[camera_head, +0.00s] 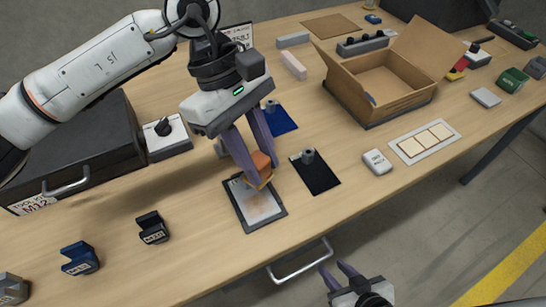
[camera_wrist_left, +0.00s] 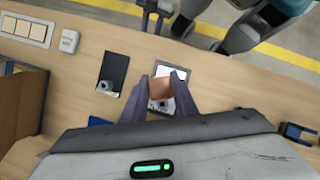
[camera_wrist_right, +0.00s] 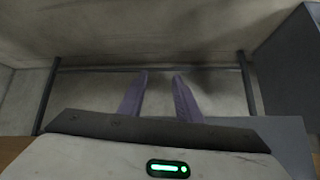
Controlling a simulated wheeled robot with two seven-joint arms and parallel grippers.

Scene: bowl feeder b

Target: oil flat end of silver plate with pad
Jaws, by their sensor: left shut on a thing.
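My left gripper (camera_head: 257,180) is shut on an orange-brown pad (camera_head: 262,162), a small block with a yellowish lower edge. It holds the pad over the far end of a silver plate (camera_head: 262,208) in a dark frame near the table's front edge. A faint brownish patch shows on the plate. The pad (camera_wrist_left: 162,87) is between the fingers in the left wrist view, with plate (camera_wrist_left: 181,76) around it. I cannot tell whether the pad touches the plate. My right gripper (camera_head: 338,271) is open and empty, off the table's front edge; its fingers (camera_wrist_right: 160,80) stand apart.
A black mat (camera_head: 318,178) with a small grey part lies right of the plate, and a blue mat (camera_head: 281,122) behind. An open cardboard box (camera_head: 400,103) stands further right. A black holder (camera_head: 152,228) and blue holder (camera_head: 80,258) stand left. Bare table lies between.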

